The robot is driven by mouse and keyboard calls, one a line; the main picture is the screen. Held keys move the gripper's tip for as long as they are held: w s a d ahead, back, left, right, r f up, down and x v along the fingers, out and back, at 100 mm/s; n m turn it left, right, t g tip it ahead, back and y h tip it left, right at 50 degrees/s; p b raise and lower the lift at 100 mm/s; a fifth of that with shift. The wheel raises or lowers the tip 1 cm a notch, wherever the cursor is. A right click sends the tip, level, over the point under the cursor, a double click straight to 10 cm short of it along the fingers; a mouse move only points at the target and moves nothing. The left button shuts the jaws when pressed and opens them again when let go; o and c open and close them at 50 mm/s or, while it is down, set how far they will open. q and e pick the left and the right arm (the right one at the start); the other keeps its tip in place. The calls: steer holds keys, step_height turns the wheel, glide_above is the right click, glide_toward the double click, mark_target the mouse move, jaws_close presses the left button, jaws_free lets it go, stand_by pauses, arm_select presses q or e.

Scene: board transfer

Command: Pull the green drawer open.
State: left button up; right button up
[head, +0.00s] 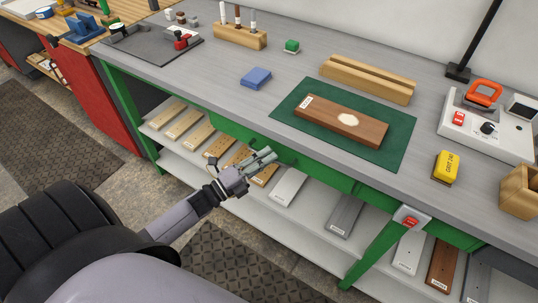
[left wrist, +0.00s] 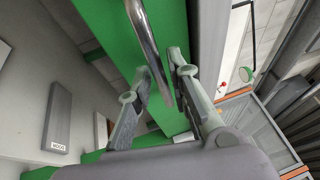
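The green drawer (head: 325,176) is under the front edge of the grey workbench, and its front looks flush with the green frame. In the left wrist view its green front (left wrist: 174,22) carries a curved metal handle (left wrist: 146,38). My left gripper (head: 268,156) is in front of the drawer, at the bench's front edge. In the left wrist view its two fingers (left wrist: 161,68) are apart, and the handle bar runs into the gap between them. Neither finger is clearly pressed on the bar. My right gripper is not in view.
A brown board (head: 375,130) lies on a green mat (head: 392,152) above the drawer. A lower shelf (head: 265,208) holds several labelled boards. A green leg (head: 375,252) and a red-switch box (head: 411,219) stand to the right. The floor in front is free.

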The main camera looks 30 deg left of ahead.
arm_select(q)
steer(key=shift+w+d, duration=0.2)
steer(key=shift+w, duration=0.3)
jaws_close()
stand_by(0.4)
